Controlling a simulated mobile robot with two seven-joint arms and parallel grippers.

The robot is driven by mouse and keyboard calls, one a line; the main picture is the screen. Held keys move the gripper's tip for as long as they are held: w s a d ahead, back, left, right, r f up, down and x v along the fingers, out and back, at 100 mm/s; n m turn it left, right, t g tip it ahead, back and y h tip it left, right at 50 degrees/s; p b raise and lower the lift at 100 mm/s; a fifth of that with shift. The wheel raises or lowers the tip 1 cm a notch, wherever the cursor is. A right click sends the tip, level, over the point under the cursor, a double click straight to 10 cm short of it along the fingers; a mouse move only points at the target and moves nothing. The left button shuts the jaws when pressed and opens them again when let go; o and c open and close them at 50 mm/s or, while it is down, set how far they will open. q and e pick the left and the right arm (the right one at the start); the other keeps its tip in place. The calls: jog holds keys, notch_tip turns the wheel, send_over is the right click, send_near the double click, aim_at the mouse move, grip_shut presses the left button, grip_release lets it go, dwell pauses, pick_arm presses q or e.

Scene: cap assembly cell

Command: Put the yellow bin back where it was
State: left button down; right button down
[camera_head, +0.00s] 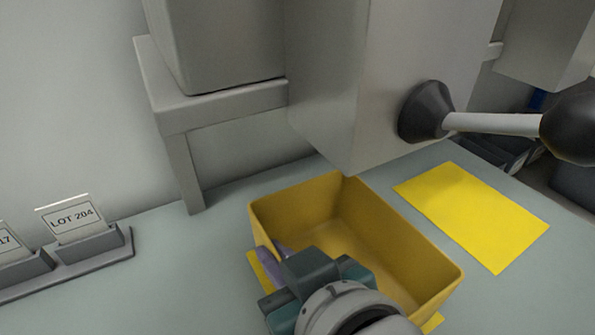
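The yellow bin (398,238) stands upright at the lower middle of the head view. It looks empty where its inside shows. Strips of a yellow marked area (257,266) show at its left and near edges, so it seems to stand over it. A second yellow rectangle (475,215) lies bare to the right. My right gripper (297,268) is at the bin's near left side, covering part of its wall. Its fingertips are hidden, so I cannot tell whether it holds the bin. A small purple thing (277,250) shows beside the gripper. My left gripper is out of view.
A grey machine (380,80) with a black-knobbed lever (495,124) overhangs the table behind the bin. A grey stand (180,115) is at its left. Lot card holders (93,245) stand at far left. Dark trays (495,150) are at back right.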

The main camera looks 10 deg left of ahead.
jog(key=shift+w+r, duration=0.1)
jog(key=shift+r, duration=0.05)
